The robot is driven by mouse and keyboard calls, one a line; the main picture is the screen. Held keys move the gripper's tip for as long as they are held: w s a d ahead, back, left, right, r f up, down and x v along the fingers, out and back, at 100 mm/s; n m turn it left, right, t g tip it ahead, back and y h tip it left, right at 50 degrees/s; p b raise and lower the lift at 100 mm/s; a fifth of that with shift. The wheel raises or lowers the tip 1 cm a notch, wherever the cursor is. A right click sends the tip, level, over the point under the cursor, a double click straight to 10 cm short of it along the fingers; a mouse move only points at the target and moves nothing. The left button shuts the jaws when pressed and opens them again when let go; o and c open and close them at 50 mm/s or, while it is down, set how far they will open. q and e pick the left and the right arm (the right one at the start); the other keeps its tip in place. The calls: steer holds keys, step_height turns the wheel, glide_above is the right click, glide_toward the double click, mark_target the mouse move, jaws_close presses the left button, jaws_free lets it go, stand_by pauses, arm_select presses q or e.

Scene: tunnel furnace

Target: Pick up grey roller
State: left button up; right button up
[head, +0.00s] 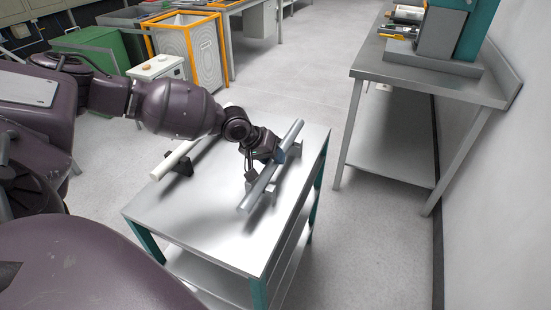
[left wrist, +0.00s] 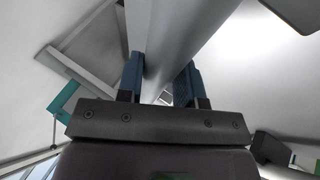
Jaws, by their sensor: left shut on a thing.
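The grey roller (head: 261,187) is a long rod over the metal table (head: 215,235), slanting from the near middle toward the far right. My left gripper (head: 281,155) is shut on it near its middle. In the left wrist view the grey roller (left wrist: 165,35) passes between the two blue fingers of my left gripper (left wrist: 160,80). I cannot tell whether the roller still touches the supports below it. My right gripper is not in view.
A white roller (head: 172,161) lies on a dark holder at the table's left, partly hidden by my left arm. A steel workbench (head: 435,80) stands at the right by the wall. An orange-framed bin (head: 188,50) and a green box (head: 95,48) stand behind. Floor between is clear.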

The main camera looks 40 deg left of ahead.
arm_select(q)
steer(key=shift+r, duration=0.15)
step_height(320, 180, up, 20)
steer(key=p, duration=0.3)
steer(key=shift+p, duration=0.3)
